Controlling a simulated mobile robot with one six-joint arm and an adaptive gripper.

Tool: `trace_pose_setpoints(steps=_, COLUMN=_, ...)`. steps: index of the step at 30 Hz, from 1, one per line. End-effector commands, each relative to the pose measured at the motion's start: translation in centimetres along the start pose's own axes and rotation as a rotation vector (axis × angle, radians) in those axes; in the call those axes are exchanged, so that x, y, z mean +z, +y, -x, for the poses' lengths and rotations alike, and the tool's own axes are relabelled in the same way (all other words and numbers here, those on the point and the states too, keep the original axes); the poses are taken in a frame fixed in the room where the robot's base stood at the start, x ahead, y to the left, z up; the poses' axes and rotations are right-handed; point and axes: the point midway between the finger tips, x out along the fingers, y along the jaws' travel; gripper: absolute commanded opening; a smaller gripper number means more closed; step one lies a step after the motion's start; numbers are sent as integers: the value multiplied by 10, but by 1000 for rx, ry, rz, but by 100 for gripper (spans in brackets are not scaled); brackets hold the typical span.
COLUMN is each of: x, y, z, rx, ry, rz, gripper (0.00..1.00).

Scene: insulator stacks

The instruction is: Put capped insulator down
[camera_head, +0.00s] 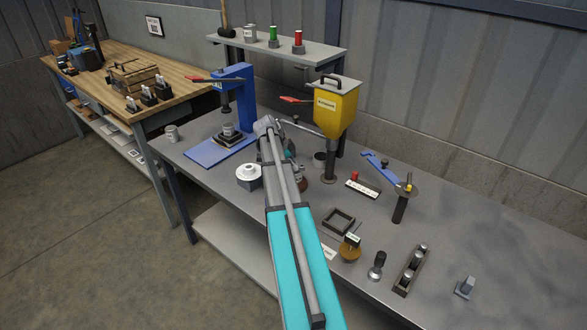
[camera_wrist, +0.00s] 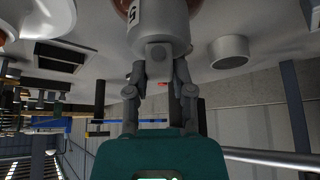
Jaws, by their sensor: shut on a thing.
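In the wrist view my gripper (camera_wrist: 160,78) is shut on the grey metal cap of the capped insulator (camera_wrist: 159,38). The cap carries a white label with a dark mark, and a brown body shows beyond it, cut off by the picture's top edge. In the head view a small reddish-brown part of the insulator (camera_head: 302,174) shows just right of my arm, over the bench (camera_head: 215,172). My arm hides most of the gripper and the held piece there. I cannot tell whether the insulator touches the bench.
A white disc piece on a grey base (camera_head: 249,174) stands left of my arm. The blue press (camera_head: 240,92) is behind it, and the yellow hopper (camera_head: 337,105) stands behind right. A square frame (camera_head: 338,221) and several small tools lie to the right.

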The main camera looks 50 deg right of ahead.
Motion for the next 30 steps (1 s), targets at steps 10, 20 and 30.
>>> trace_pose_setpoints(steps=10, x=-8, y=0, z=14, rx=0, ry=2, rz=0, gripper=0)
trace_pose_setpoints(steps=20, x=-22, y=0, z=39, rx=0, ry=2, rz=0, gripper=0)
trace_pose_setpoints(steps=30, x=-34, y=0, z=60, rx=-1, ry=2, rz=1, gripper=0)
